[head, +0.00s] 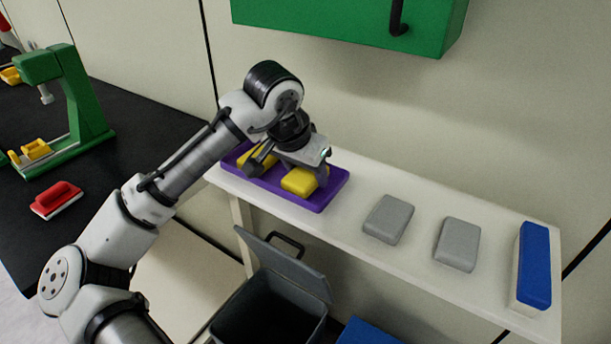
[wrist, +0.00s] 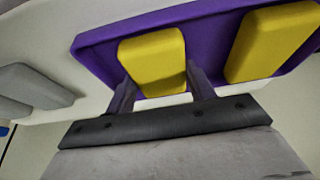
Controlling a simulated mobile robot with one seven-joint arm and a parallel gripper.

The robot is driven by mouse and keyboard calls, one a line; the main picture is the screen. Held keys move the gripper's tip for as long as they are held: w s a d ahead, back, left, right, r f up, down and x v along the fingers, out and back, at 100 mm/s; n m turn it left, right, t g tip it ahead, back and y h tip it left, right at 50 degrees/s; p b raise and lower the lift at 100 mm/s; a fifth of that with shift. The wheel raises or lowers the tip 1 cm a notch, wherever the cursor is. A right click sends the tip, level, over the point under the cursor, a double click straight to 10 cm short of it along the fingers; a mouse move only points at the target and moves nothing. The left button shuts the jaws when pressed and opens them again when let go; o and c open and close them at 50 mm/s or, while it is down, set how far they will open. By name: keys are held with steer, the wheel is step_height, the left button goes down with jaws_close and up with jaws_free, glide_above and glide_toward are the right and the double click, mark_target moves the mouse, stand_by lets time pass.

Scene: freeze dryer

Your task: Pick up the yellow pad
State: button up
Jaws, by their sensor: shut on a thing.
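Two yellow pads lie in a purple tray (head: 329,196) on the white shelf. The right-hand pad (head: 299,181) is under my gripper (head: 311,172), which is shut on it. In the wrist view this pad (wrist: 153,59) sits between the two fingers (wrist: 158,88), with the purple tray (wrist: 92,48) around it. The other yellow pad (head: 252,158) lies further left in the tray, partly hidden by my wrist in the head view. It shows at the right of the wrist view (wrist: 268,42), apart from the fingers.
Two grey pads (head: 388,219) (head: 457,244) and a blue-and-white block (head: 533,266) lie along the shelf to the right. A green cabinet (head: 340,20) hangs above. An open grey bin (head: 270,305) stands below the shelf. A black bench (head: 130,135) is at left.

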mark_target(304, 173)
step_height(304, 173, up, 10)
steer(key=shift+r, duration=0.2)
steer(key=o, duration=0.4)
steer(key=c, duration=0.3)
steer(key=shift+a, duration=0.1)
